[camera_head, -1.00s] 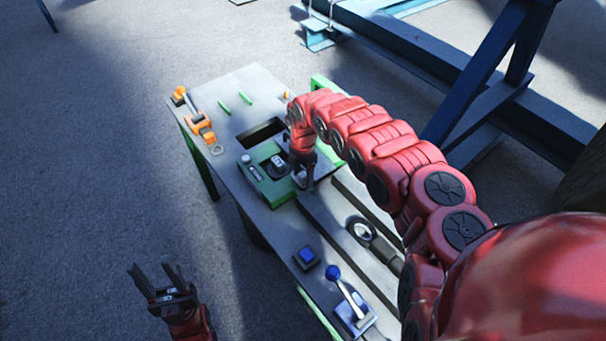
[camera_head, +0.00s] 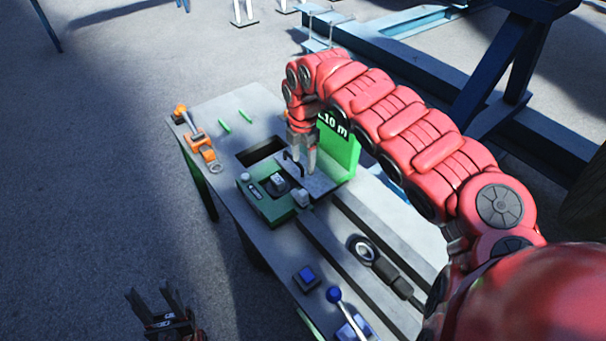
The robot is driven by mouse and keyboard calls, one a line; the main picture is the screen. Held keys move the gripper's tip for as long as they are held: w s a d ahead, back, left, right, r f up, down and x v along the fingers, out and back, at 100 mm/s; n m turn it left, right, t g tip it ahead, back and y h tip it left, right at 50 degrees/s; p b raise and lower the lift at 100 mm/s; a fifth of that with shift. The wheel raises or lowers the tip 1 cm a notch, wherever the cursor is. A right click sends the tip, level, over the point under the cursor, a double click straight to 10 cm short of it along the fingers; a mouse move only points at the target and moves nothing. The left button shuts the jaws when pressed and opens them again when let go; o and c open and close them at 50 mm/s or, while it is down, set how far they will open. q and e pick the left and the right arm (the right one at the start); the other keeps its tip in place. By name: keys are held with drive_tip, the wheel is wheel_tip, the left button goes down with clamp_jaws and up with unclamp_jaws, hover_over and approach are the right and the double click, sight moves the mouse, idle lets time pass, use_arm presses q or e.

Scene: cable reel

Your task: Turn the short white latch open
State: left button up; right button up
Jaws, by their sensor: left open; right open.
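A green box-shaped fixture (camera_head: 268,206) sits on the grey workbench, with a dark recess and a small white-topped piece (camera_head: 278,180) in its middle. A short white block (camera_head: 301,197), which looks like the latch, is at the fixture's right corner. A smaller pale knob (camera_head: 245,177) is at its left corner. I cannot tell whether the latch is turned. My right gripper (camera_head: 301,170) is open and points down over the grey plate behind the fixture, apart from the white block. My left gripper (camera_head: 150,294) is open and empty, off the bench's left side.
A green upright panel reading "10 m" (camera_head: 338,150) stands behind my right gripper. An orange tool (camera_head: 199,143) lies at the far left, near green pegs (camera_head: 246,116). A blue button (camera_head: 306,278) and blue-knobbed lever (camera_head: 335,295) are at the front. Blue beams stand behind.

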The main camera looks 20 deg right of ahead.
wheel_tip(320, 180, up, 3)
drive_tip(key=shift+b, duration=0.4)
drive_tip(key=shift+r, duration=0.1)
